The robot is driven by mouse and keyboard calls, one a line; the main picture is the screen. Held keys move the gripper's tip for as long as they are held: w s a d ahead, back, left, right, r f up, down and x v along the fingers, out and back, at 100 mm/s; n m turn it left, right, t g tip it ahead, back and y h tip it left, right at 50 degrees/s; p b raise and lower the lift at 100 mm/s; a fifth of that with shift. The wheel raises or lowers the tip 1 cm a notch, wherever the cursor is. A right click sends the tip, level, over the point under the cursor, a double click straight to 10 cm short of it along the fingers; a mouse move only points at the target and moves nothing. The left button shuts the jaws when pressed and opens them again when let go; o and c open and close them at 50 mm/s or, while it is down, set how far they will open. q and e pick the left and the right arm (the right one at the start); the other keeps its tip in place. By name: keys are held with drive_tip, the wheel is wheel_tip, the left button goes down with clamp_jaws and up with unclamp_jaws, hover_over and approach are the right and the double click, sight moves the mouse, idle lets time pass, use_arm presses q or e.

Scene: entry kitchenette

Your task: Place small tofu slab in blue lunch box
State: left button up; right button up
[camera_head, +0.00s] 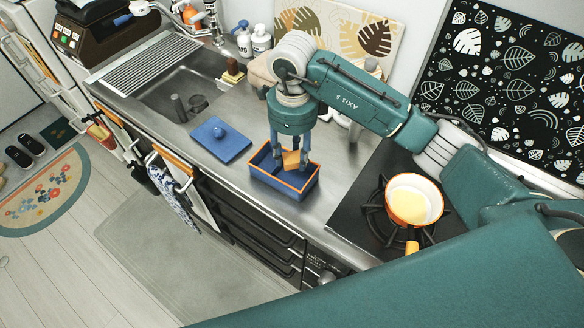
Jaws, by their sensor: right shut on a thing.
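The blue lunch box (272,182) with an orange rim stands open on the steel counter. My right gripper (291,161) points down over the box, its fingertips at the opening. It is shut on a small orange-tan block, which I take to be the tofu slab (291,164). The slab is tilted and shows between the fingers, within the box's outline. I cannot tell whether it touches the box floor. My left gripper is not in view.
A blue lid (219,144) with a knob lies left of the box. A sink (183,88) is farther left. An orange pan (413,202) with pale yellow contents sits on the stove at right. Bottles (260,40) stand at the back.

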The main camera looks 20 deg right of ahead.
sight(292, 157)
wheel_tip(292, 157, down, 8)
drive_tip(key=shift+r+p, duration=0.15)
drive_tip(key=shift+p, duration=0.65)
drive_tip(key=o, duration=0.7)
drive_tip(key=shift+o, duration=0.7)
drive_tip(key=shift+r, duration=0.2)
wheel_tip(292, 157, up, 10)
drive_tip(key=b, duration=0.4)
drive_tip(key=shift+w+r, duration=0.1)
drive_tip(key=shift+r, duration=0.8)
